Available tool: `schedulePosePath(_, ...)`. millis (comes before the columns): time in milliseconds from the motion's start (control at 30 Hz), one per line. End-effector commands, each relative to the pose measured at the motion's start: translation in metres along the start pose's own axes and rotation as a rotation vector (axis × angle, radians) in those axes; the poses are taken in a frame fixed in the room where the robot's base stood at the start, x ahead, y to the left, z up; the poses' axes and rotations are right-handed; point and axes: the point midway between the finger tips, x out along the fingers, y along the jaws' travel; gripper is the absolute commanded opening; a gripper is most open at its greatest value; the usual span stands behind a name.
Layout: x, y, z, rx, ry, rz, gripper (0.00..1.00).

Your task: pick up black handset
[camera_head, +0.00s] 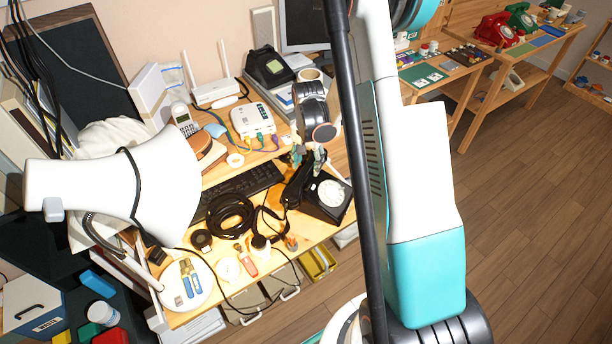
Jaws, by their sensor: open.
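A black rotary dial phone (322,208) with a white dial sits near the front right of the cluttered wooden desk (316,236). Its black handset (296,186) appears to lie along the phone's left side. My gripper (308,160) is open, with its fingers at the far end of the handset as seen here. I cannot tell whether the fingers touch it or are above it. My arm covers the area to the right of the phone.
A black keyboard (238,190), coiled black cable (229,216) and small tools crowd the desk left of the phone. A white lamp (120,190) looms at left. A white router (252,120) stands behind. Open wooden floor (510,210) lies at right.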

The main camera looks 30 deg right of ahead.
Motion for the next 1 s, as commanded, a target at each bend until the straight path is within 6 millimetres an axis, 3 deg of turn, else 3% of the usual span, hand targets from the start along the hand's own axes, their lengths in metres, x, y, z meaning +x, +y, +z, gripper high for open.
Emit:
schedulePosePath(300,0.044,-0.006,-0.002,0.000,0.000,0.000,0.50)
schedulePosePath(567,0.048,-0.006,-0.002,0.000,0.000,0.000,0.50)
schedulePosePath(600,0.048,-0.006,-0.002,0.000,0.000,0.000,0.48)
schedulePosePath(667,0.048,-0.006,-0.002,0.000,0.000,0.000,0.34)
schedulePosePath(800,0.048,-0.006,-0.002,0.000,0.000,0.000,0.02)
schedulePosePath(1000,0.048,-0.006,-0.002,0.000,0.000,0.000,0.00)
